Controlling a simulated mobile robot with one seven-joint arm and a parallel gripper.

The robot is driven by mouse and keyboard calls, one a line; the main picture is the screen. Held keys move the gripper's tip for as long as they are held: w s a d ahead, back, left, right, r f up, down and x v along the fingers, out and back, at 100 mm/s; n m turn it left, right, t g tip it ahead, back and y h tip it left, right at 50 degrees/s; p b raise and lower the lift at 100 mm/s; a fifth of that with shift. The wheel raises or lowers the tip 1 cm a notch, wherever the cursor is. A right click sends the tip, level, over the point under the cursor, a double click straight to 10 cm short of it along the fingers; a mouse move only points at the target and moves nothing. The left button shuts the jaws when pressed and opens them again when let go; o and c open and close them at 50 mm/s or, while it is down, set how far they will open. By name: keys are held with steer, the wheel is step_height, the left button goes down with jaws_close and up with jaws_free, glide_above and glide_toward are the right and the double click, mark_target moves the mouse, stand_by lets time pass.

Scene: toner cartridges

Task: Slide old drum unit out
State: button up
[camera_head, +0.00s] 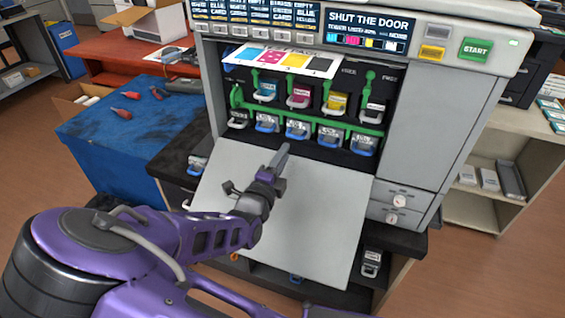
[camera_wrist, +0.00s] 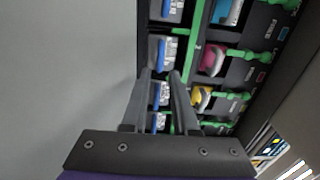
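In the head view a row of drum units with blue handles sits in the lower slots of the open printer (camera_head: 410,140). They are the drum under cyan (camera_head: 267,122), under magenta (camera_head: 297,128), under yellow (camera_head: 330,135) and at the right (camera_head: 363,143). I cannot tell which is old. My gripper (camera_head: 284,149) is above the lowered door (camera_head: 320,215), just in front of the row. In the wrist view its two fingers (camera_wrist: 162,75) are apart, with nothing clearly held. They point towards the drums below magenta (camera_wrist: 161,52) and yellow (camera_wrist: 160,94); contact is not clear.
A green bar (camera_head: 300,122) runs between the drums and the cyan, magenta, yellow and black toners above. A colour-striped sheet (camera_head: 283,60) juts out above them. The display (camera_head: 368,30) reads "SHUT THE DOOR". A blue table (camera_head: 130,125) stands left, shelves (camera_head: 520,160) right.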

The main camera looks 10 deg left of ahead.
mark_target(294, 136)
steer(key=w, duration=0.4)
steer(key=w+d, duration=0.1)
steer(key=w, duration=0.2)
steer(key=shift+r+b, duration=0.15)
steer(key=shift+b, duration=0.2)
steer(key=shift+w+d, duration=0.1)
steer(key=shift+w, duration=0.45)
jaws_close()
stand_by(0.8)
